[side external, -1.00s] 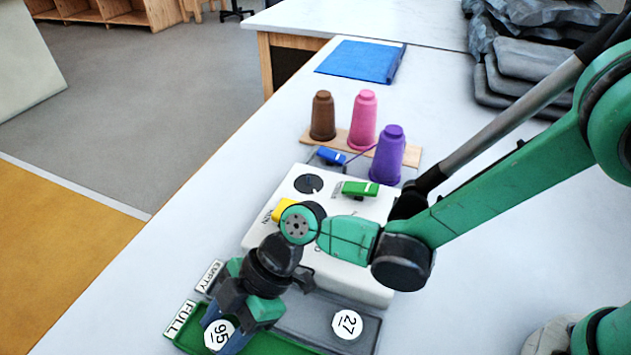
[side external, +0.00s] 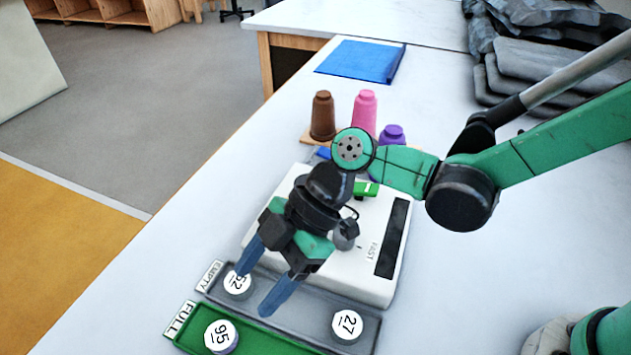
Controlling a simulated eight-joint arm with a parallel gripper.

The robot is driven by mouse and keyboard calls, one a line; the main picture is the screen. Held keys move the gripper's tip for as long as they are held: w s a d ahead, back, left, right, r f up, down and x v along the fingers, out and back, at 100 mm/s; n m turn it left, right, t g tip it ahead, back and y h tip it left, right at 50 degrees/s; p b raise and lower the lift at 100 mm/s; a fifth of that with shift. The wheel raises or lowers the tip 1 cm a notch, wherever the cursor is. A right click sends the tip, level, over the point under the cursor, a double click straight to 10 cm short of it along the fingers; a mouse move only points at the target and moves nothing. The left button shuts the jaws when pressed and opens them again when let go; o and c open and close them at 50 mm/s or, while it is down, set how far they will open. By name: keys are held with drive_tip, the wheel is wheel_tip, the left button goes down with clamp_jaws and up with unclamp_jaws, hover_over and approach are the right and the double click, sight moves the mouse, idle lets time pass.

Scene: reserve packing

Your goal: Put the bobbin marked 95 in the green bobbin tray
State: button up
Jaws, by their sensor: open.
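The bobbin marked 95 (side external: 221,337) lies label up in the green tray (side external: 277,343), near its left end by the FULL label. My gripper (side external: 256,280) is open and empty, with its two blue fingers apart above the grey tray (side external: 309,302) and the near edge of the white machine. It is clear of the bobbin marked 95. The lower part of the green tray is cut off by the frame edge.
A bobbin whose label ends in 2 (side external: 238,284) sits in the grey tray beside one finger, partly hidden. The bobbin marked 27 (side external: 347,326) sits at that tray's right. The white machine (side external: 377,281) and thread cones (side external: 323,117) stand behind.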

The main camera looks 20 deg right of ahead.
drive_tip(key=w+d+r+m, duration=0.1)
drive_tip(key=d, duration=0.1)
drive_tip(key=d+r+m+t, duration=0.1)
drive_tip(key=d, duration=0.2)
drive_tip(key=w+d+r+m+t+h, duration=0.1)
drive_tip(key=d+r+m, duration=0.1)
drive_tip(key=shift+w+d, duration=0.35)
drive_tip(key=d+r+m+t+h, duration=0.1)
drive_tip(key=d+m+t+h, duration=0.2)
drive_tip(key=d+m, duration=0.5)
drive_tip(key=s+d+r+m+t+h, duration=0.1)
drive_tip(key=d+m+t+h, duration=0.3)
drive_tip(key=d+m, duration=0.4)
drive_tip(key=d, duration=0.6)
drive_tip(key=shift+r+h, duration=0.4)
drive_tip(key=shift+s, duration=0.1)
